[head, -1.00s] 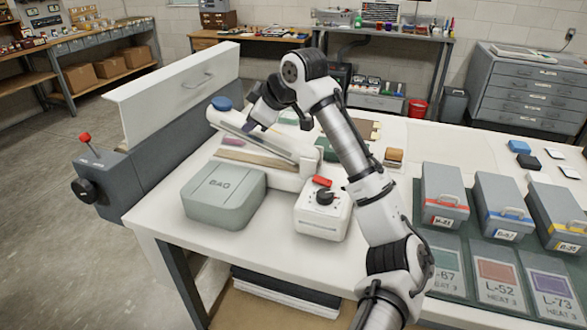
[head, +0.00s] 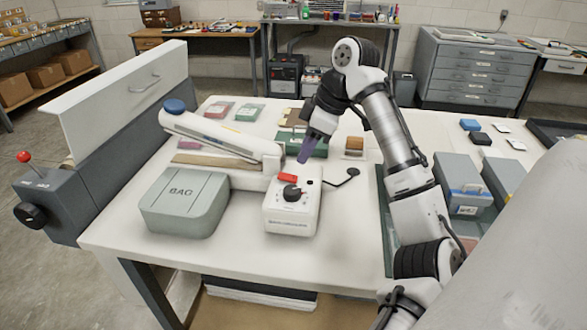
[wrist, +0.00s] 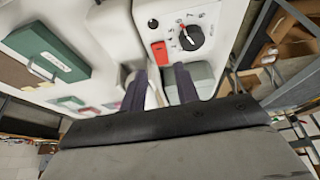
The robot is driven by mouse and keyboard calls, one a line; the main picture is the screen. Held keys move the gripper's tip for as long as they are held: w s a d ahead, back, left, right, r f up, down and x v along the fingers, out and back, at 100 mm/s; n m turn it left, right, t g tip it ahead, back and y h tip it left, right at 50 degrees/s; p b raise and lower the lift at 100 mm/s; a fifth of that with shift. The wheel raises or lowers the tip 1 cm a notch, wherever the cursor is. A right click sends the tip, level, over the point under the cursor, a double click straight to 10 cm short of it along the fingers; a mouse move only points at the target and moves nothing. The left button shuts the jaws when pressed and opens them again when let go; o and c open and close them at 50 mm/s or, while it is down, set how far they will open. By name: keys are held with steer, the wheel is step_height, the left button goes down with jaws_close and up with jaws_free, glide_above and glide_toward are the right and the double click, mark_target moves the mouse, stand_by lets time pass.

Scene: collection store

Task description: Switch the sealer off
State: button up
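The sealer has a long white arm with a blue knob (head: 174,105) and a white control box (head: 291,222) at its right end. On the box are a red switch (head: 287,178) and a black dial (head: 292,193). My gripper (head: 304,157) is above and just behind the box, with its dark fingers pointing down. In the wrist view the two fingers (wrist: 160,88) are apart with nothing between them. The red switch (wrist: 159,53) and dial (wrist: 191,38) show just beyond the fingertips. I cannot tell which way the switch is set.
A grey-green BAG box (head: 185,205) stands left of the control box. Small coloured boxes lie behind, and a grey machine (head: 68,200) with a white panel stands at the left. Grey boxes (head: 463,185) are at the right.

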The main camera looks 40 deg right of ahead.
mark_target(290, 177)
steer(key=p+x, duration=0.1)
steer(key=x, duration=0.6)
